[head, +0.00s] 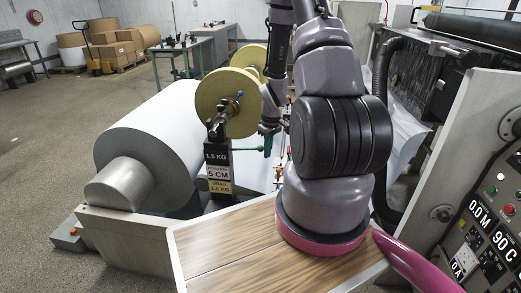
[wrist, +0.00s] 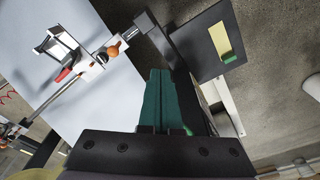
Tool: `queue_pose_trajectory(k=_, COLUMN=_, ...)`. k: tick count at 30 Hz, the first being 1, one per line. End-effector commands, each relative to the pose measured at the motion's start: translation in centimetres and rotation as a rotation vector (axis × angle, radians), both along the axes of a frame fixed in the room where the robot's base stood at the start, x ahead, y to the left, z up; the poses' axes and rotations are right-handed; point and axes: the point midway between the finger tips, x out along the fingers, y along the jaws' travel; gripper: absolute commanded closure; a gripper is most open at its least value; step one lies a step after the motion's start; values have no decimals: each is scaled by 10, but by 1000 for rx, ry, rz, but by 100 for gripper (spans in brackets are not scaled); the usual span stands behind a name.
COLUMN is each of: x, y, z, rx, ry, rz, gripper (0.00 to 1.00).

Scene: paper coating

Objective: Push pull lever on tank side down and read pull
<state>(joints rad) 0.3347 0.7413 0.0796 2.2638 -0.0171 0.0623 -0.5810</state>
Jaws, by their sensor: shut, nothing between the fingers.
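My gripper (head: 240,149) is right of the post in the head view, partly behind my arm. In the wrist view my gripper's green fingers (wrist: 160,75) are shut together and empty. Up left of them a metal rod carries an orange knob (wrist: 113,51) and a bracket with a red-tipped lever (wrist: 63,75). I cannot tell which part is the pull lever.
A large white paper roll (head: 150,145) stands at left. Yellow discs (head: 228,102) sit above the post. A dark panel (wrist: 208,42) is close at the upper right of the wrist view. A control panel (head: 488,225) is at right; a wooden top (head: 225,245) lies in front.

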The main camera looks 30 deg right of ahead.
Motion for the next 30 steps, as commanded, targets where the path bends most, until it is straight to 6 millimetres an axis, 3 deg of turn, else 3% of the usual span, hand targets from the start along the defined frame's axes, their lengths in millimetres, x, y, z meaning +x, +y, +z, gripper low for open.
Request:
queue_pose_trajectory(k=16, x=-8, y=-3, z=91, rx=-1, ry=-3, rz=0, gripper=100)
queue_pose_trajectory(k=21, x=-10, y=-3, z=103, rx=-1, ry=-1, rz=1, gripper=100)
queue_pose_trajectory(k=30, x=-10, y=-3, z=105, rx=0, ry=0, rz=1, gripper=100)
